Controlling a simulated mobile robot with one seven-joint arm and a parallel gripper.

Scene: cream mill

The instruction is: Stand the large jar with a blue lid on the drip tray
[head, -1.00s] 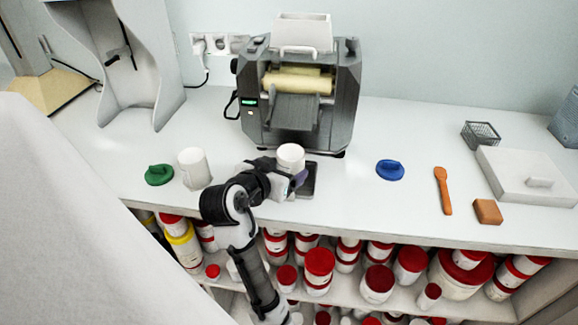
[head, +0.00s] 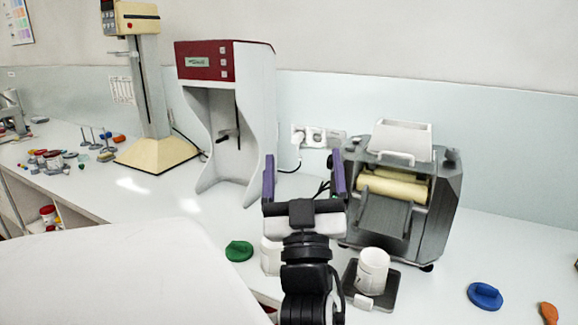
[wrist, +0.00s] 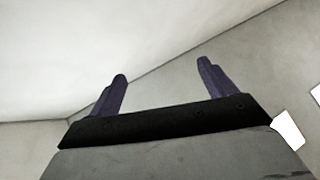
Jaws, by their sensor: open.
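A white jar (head: 373,270) stands upright on the dark drip tray (head: 350,284), in front of the grey roller machine. The blue lid (head: 485,296) lies loose on the counter to the right, apart from the jar. A second white jar (head: 269,257) stands left of the tray, partly hidden by my arm. I cannot tell which jar is the large one. My gripper (head: 303,165) is raised above the counter, left of and higher than the tray, open and empty. In the wrist view the fingers (wrist: 163,72) are spread, with only pale surfaces beyond them.
The roller machine (head: 405,190) stands behind the tray. A white stand with a red top (head: 228,60) rises behind my gripper. A green lid (head: 239,250) lies left of the second jar. An orange spatula (head: 548,312) is at the right edge. The counter between tray and blue lid is clear.

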